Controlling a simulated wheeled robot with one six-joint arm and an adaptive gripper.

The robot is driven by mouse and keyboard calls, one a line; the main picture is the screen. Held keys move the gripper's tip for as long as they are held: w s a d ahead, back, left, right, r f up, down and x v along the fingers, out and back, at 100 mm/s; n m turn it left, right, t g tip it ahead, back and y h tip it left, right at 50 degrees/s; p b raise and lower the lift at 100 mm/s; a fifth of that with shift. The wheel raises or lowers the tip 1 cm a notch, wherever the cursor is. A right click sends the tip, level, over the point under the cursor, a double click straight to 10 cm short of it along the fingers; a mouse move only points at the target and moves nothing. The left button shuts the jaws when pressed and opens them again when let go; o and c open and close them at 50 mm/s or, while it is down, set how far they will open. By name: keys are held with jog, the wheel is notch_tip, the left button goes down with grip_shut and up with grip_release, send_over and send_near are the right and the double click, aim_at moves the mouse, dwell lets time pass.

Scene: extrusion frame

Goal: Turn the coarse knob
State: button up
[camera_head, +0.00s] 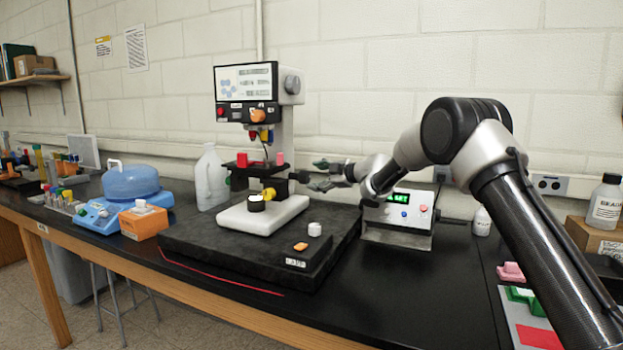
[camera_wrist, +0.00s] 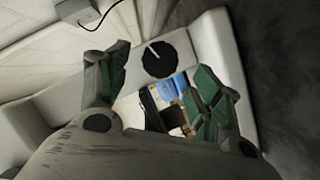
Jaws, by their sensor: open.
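A microscope-like instrument (camera_head: 247,82) with a screen on its head stands on a white base on a black slab. In the wrist view a round black knob (camera_wrist: 158,60) with a white pointer line sits on a pale body; I take it for the coarse knob. In the head view I cannot pick this knob out clearly. My gripper (camera_head: 322,174) is to the right of the instrument's column, pointing left at it. Its green-padded fingers are spread apart in the wrist view (camera_wrist: 164,62), with the knob seen between the tips. No contact with it is visible.
A control box (camera_head: 397,212) with a green display stands below my arm. A white jug (camera_head: 211,178) and a blue-lidded device (camera_head: 130,182) are left of the instrument.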

aim_at(308, 178)
jog(key=x, duration=0.6)
jog(key=shift+f, duration=0.1)
jog(key=c, duration=1)
